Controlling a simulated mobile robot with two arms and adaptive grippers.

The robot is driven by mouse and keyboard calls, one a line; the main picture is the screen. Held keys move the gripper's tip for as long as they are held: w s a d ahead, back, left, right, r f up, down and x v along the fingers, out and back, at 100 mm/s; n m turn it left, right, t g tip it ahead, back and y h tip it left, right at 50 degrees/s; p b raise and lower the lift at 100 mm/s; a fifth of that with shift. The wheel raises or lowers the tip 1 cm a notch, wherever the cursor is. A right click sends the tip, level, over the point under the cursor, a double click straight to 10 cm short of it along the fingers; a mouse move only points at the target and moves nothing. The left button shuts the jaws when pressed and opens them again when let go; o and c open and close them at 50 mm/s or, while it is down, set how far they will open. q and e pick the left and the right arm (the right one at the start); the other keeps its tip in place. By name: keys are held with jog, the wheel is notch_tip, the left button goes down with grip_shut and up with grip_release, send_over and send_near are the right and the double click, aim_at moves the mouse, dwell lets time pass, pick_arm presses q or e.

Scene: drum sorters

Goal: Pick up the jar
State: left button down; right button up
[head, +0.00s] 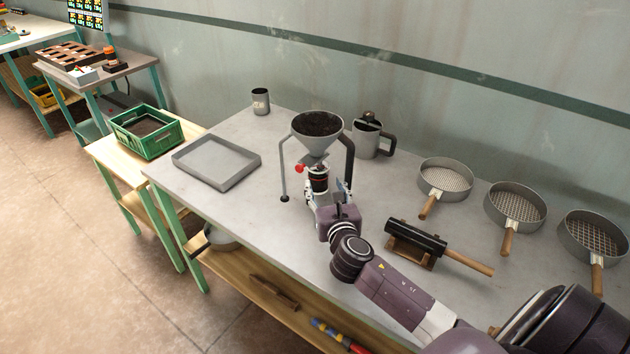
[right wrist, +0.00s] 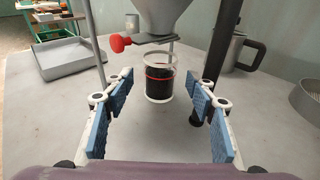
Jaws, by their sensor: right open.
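The jar (right wrist: 159,78) is a small clear container with dark contents and a red band. It stands upright on the table under the funnel's spout, and in the head view the jar (head: 318,180) shows just beyond my gripper. My right gripper (right wrist: 160,112) is open, its blue-padded fingers spread to either side with the jar ahead between them, apart from it. In the head view my right gripper (head: 328,192) partly hides the jar's lower part. My left gripper is not in view.
The funnel (head: 318,135) of dark soil stands over the jar on legs, with a red knob (right wrist: 119,43) close by. A grey tray (head: 215,178) lies left, a mug-like can (head: 366,142) behind right. Several sieves (head: 445,178) and a roller (head: 415,238) lie right.

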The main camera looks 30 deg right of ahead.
aim_at(320, 177)
jog(key=shift+w+f+b, duration=0.15)
jog(key=shift+f+b, duration=0.2)
jog(key=shift+f, duration=0.25)
jog(key=shift+w+d, duration=0.1)
jog(key=shift+w, duration=0.05)
jog(key=shift+x, duration=0.9)
jog(key=shift+w+d+f, duration=0.15)
jog(key=shift+w+d, duration=0.05)
jog(key=shift+w, duration=0.15)
jog(key=shift+w+d, duration=0.3)
jog(key=shift+w, duration=0.35)
jog(key=x, duration=0.3)
jog(key=shift+w+f, duration=0.15)
jog(key=shift+f, duration=0.15)
jog(key=shift+w+d, duration=0.2)
jog(key=shift+w, duration=0.1)
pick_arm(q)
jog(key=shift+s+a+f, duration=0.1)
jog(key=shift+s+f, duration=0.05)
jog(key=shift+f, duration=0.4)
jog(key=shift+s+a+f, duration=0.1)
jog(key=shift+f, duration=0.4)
